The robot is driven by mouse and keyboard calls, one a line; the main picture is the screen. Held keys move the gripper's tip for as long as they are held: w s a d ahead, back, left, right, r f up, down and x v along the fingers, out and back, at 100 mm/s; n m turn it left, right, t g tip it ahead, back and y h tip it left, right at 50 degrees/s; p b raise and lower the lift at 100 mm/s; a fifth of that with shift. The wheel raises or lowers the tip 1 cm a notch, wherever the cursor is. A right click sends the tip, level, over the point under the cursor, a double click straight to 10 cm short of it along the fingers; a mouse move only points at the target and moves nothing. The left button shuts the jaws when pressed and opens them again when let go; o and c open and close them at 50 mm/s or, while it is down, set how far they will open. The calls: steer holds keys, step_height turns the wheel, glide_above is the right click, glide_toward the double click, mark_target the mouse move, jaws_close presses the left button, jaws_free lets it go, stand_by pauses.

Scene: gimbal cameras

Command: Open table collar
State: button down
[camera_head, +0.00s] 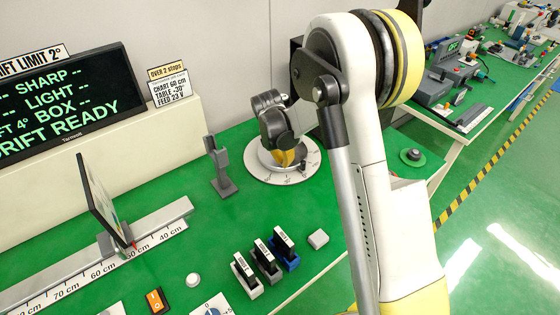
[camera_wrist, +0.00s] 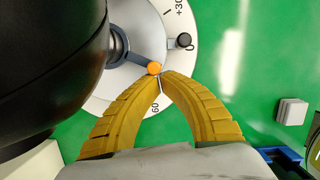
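The rotary table (camera_head: 300,177) is a white disc with angle marks on the green bench, partly hidden by my arm in the head view. In the wrist view the disc (camera_wrist: 124,100) shows with a dark collar lever (camera_wrist: 138,60) ending in an orange knob (camera_wrist: 153,68). In the head view my gripper (camera_head: 287,160) points down over the disc.
A grey post (camera_head: 221,170) stands left of the disc. Several switch blocks (camera_head: 268,260) and a small light block (camera_head: 318,239) are in front. A ruled rail (camera_head: 150,230) with an upright screen (camera_head: 103,205) lies left. In the wrist view, a large black body (camera_wrist: 45,70) stands close on the left.

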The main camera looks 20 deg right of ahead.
steer(key=shift+s+d, duration=0.1)
steer(key=shift+d, duration=0.2)
steer(key=shift+a, duration=0.1)
steer(key=shift+w+a, duration=0.35)
steer(key=shift+w, duration=0.35)
steer(key=shift+a, duration=0.1)
steer(key=shift+s+a, duration=0.15)
steer(key=shift+a, duration=0.15)
steer(key=a, duration=0.1)
steer(key=s+a, duration=0.1)
steer(key=shift+s+a+f+b, duration=0.1)
steer(key=shift+s+a+b, duration=0.2)
steer(key=shift+a, duration=0.1)
steer(key=p+v, duration=0.4)
steer(key=v, duration=0.6)
steer(key=shift+s+d, duration=0.15)
steer(key=shift+s, duration=0.1)
